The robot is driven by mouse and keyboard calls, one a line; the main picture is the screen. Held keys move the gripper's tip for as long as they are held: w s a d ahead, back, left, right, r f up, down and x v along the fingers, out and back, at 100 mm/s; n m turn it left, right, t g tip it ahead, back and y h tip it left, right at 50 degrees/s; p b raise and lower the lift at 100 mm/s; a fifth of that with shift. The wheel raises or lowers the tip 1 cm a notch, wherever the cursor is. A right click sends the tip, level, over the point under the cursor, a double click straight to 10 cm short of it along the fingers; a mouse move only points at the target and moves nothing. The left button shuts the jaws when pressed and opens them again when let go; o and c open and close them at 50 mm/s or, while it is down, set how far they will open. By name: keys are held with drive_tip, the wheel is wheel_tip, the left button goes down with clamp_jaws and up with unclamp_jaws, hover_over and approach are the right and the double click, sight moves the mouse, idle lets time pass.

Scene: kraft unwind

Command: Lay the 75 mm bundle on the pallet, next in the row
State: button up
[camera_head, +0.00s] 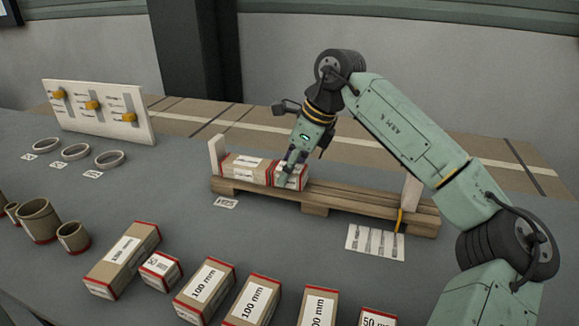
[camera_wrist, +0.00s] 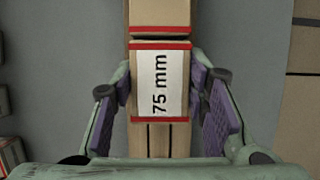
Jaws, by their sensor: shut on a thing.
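The 75 mm bundle (camera_wrist: 160,85) is a kraft block with red edges and a white label. My gripper (camera_head: 288,172) is shut on it, with a purple-padded finger at each side in the wrist view. In the head view the bundle (camera_head: 292,183) is at the pallet's left part, right of another kraft bundle (camera_head: 243,166). The wrist view shows their red ends close together and lined up, with a thin strip between. The wooden pallet (camera_head: 365,205) has bare slats to the right. The fingers partly hide the bundle; I cannot tell whether it bears fully on the slats.
White end boards stand at the pallet's left (camera_head: 216,155) and right (camera_head: 412,190). A printed card (camera_head: 375,242) lies in front of the pallet. Several labelled bundles, including one marked 100 mm (camera_head: 204,288), line the near edge. Cardboard tubes (camera_head: 39,221) stand at left.

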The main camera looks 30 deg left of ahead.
drive_tip(key=shift+f, duration=0.15)
idle(0.3)
drive_tip(key=o, duration=1.2)
drive_tip(key=v, duration=1.2)
